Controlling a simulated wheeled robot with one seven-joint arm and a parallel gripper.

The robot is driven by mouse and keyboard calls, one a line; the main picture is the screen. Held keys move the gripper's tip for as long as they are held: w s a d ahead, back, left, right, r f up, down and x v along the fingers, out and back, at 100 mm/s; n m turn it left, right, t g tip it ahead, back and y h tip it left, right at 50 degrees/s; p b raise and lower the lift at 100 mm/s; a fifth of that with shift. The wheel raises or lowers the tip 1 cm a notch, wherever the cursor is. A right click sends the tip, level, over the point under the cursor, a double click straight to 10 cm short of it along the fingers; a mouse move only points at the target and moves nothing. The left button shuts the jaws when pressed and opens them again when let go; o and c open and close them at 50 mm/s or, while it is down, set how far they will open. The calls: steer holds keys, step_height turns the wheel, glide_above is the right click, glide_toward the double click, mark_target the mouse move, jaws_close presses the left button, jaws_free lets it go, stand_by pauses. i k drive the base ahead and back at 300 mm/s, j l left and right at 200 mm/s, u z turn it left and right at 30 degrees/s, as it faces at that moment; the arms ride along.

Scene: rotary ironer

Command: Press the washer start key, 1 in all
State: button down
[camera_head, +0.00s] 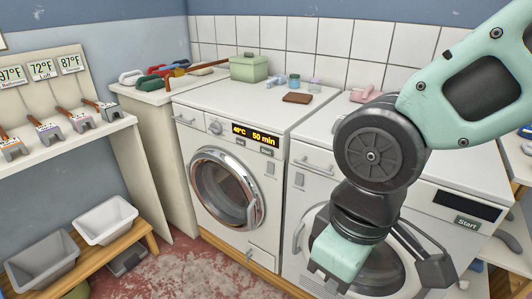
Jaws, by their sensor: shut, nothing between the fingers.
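The left front-loading machine (258,205) has a round door and a lit display (256,134) reading 40°C and 50 min. Two small keys (267,151) sit under that display, their lettering too small to read. The right machine (300,215) has a dark display (467,205) with a dark key marked Start (467,222) below it. No label shows which machine is the washer. My gripper (332,283) is shut and empty, low in front of the right machine's door and apart from both sets of keys. My arm hides part of the right machine's panel.
Grey and white bins (106,220) sit on a low wooden bench at left. A shelf (60,142) holds several handled tools. Red-grey floor is clear before the left machine.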

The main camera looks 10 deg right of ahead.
mark_target(264, 151)
steer(key=i+j+z, duration=0.2)
steer(key=j+z, duration=0.2)
steer(key=j, duration=0.2)
steer(key=i+j+z, duration=0.25)
steer(key=j+z, duration=0.2)
steer(key=j, duration=0.2)
